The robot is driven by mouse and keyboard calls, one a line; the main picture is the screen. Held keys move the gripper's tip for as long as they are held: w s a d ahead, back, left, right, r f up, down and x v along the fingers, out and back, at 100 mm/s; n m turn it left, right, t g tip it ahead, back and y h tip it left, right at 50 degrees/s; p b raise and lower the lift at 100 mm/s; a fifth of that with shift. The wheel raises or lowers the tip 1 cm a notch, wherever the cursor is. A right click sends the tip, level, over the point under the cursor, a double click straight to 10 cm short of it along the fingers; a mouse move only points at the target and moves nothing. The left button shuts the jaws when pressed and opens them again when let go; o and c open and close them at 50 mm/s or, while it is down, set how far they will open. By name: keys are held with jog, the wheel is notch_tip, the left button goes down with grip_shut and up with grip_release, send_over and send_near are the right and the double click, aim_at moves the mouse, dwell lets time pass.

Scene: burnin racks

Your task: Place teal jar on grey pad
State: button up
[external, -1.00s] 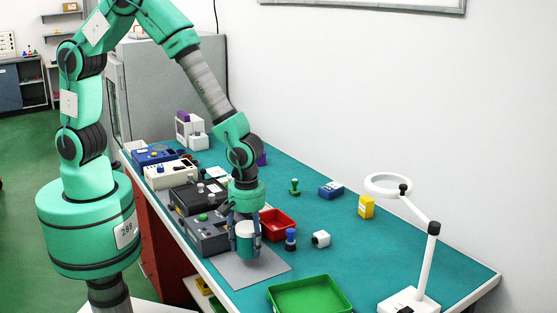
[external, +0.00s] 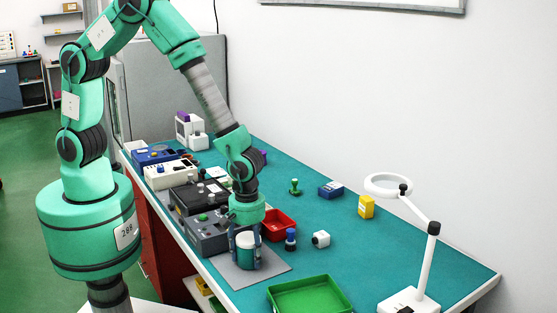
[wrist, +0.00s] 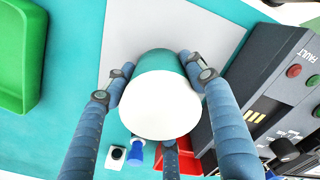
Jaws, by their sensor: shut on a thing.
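The teal jar (external: 246,240) with a white lid is upright between the fingers of my gripper (external: 247,250) in the external view. My gripper points down and is shut around the jar's sides. The grey pad (external: 242,282) lies flat on the bench, directly under the jar. In the wrist view the jar's white lid (wrist: 160,105) fills the middle, with fingers of my gripper (wrist: 158,78) on both sides and one more finger below. The pad (wrist: 135,30) shows behind the jar. I cannot tell whether the jar's base touches the pad.
Grey and black instrument boxes (external: 207,235) stand close left of my gripper. A red bin (external: 279,226), a blue bottle (external: 291,243) and a white block (external: 321,239) are to the right. A green tray (external: 310,293) is in front.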

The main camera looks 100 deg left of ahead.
jog(key=shift+f, duration=0.1)
jog(key=o, duration=1.3)
notch_tip(320, 180, up, 12)
jog(key=shift+r+p, duration=0.1)
jog(key=shift+p, duration=0.65)
